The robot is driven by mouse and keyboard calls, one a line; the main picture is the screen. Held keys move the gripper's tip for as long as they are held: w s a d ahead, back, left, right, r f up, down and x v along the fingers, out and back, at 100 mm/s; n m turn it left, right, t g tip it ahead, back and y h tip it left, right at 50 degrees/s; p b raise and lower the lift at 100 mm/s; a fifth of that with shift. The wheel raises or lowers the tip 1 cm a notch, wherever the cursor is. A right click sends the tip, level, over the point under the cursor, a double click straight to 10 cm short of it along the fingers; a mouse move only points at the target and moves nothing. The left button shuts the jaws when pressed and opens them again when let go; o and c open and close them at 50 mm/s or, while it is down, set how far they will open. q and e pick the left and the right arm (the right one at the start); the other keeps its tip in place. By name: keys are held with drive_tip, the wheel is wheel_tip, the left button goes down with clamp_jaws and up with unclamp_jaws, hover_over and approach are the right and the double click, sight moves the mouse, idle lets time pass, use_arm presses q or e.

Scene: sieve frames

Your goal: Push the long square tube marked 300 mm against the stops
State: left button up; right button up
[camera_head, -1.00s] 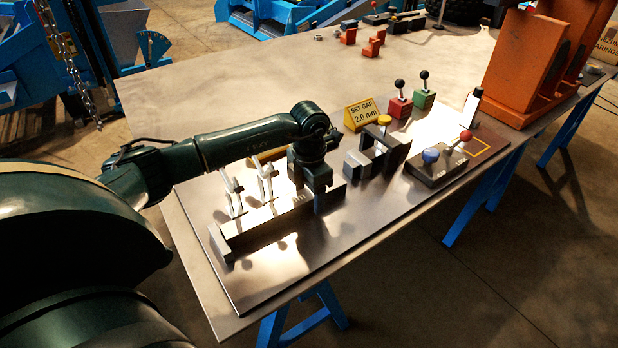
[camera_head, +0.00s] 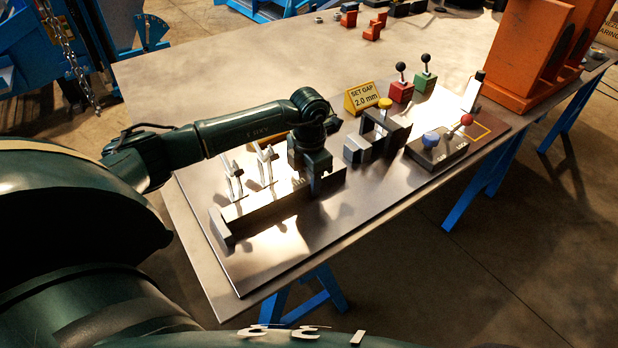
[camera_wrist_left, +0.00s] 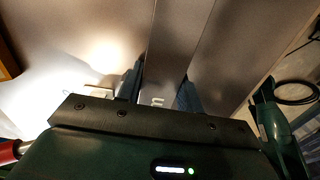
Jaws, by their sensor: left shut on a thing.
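The long square tube (camera_head: 268,203) lies along the near side of the metal plate, with part of a printed mark showing beside my gripper. My left gripper (camera_head: 316,184) reaches down over its right part and is shut on it. In the left wrist view the tube (camera_wrist_left: 175,40) runs between the two fingers (camera_wrist_left: 160,92), with a bit of its mark just in front of the gripper body. An upright end block (camera_head: 220,228) stands at the tube's left end; I cannot tell if they touch. My right gripper is not in view.
Two toggle clamps (camera_head: 266,166) stand behind the tube. To the right are a block with a yellow knob (camera_head: 385,104), a yellow "SET GAP 2.0 mm" sign (camera_head: 361,97) and a lever box (camera_head: 437,150).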

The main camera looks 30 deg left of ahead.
use_arm(q)
clamp_jaws()
drive_tip(key=shift+w+a+r, duration=0.1)
drive_tip(key=shift+w+a, duration=0.2)
drive_tip(key=shift+a, duration=0.45)
drive_tip(key=o, duration=1)
unclamp_jaws()
drive_tip(key=shift+a, duration=0.1)
drive_tip(key=shift+o, duration=0.3)
drive_tip(key=shift+r, duration=0.15)
wheel_tip(320, 180, up, 13)
drive_tip(key=shift+b, duration=0.35)
